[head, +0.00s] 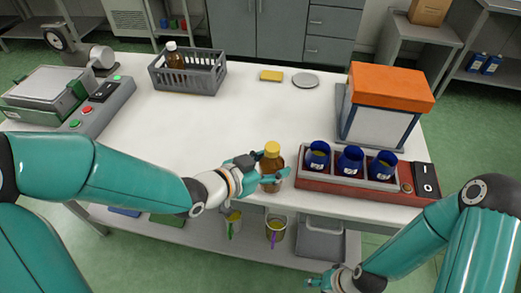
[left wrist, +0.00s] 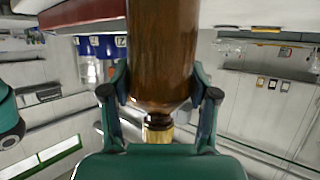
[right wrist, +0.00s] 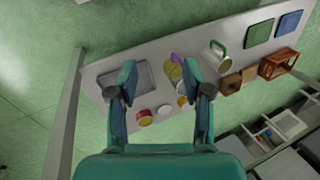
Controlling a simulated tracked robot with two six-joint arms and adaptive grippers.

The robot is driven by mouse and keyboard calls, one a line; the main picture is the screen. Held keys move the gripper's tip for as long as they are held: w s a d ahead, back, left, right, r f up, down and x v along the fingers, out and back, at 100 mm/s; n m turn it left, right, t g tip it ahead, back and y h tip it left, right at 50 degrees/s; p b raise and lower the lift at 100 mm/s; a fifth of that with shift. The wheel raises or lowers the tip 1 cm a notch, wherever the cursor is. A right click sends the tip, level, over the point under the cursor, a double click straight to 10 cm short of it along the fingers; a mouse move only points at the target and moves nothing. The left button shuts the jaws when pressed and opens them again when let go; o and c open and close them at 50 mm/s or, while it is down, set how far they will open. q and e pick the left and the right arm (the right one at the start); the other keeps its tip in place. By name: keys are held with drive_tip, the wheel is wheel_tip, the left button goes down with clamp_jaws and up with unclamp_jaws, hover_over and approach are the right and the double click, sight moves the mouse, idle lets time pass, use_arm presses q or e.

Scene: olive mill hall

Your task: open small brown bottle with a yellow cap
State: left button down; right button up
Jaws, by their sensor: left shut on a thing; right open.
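The small brown bottle (head: 270,183) with its yellow cap (head: 272,149) is near the front edge of the white table in the head view, upright. My left gripper (head: 262,170) is shut around its body. In the left wrist view the brown body (left wrist: 162,50) is between the fingers and the yellow cap (left wrist: 158,134) is on its neck; its base is out of frame. I cannot tell whether the base touches the table. My right gripper (right wrist: 161,80) is open and empty, low in front of the table, facing the lower shelf.
A grey crate (head: 190,80) holding another brown bottle (head: 173,58) with a white cap stands at the back left. A scale (head: 45,95) is far left. The table's middle is clear.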

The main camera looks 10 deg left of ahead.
use_arm(q)
drive_tip(key=shift+d, duration=0.15)
drive_tip(key=shift+r, duration=0.1)
use_arm(e)
drive_tip(key=w+d+r+m+g+y, duration=0.2)
drive_tip(key=d+r+m+g, duration=0.2)
drive_tip(key=d+r+m, duration=1.1)
drive_tip(key=w+d+r+n+t, duration=0.1)
drive_tip(key=w+r+t, duration=0.1)
drive_tip(key=w+r, duration=0.45)
drive_tip(key=w+r+t+y, duration=0.1)
drive_tip(key=w+r+t, duration=0.25)
drive_tip(key=r, duration=0.65)
drive_tip(key=w+d+r+n+t, duration=0.1)
drive_tip(key=w+r+t, duration=0.1)
drive_tip(key=w+r, duration=0.5)
use_arm(q)
drive_tip(key=shift+s, duration=0.1)
use_arm(e)
wheel_tip(320, 180, up, 8)
drive_tip(key=n+g+h, duration=0.1)
drive_tip(key=g+h, duration=0.3)
drive_tip(key=h, duration=0.3)
hover_over(270, 145)
drive_tip(key=shift+f, duration=4.15)
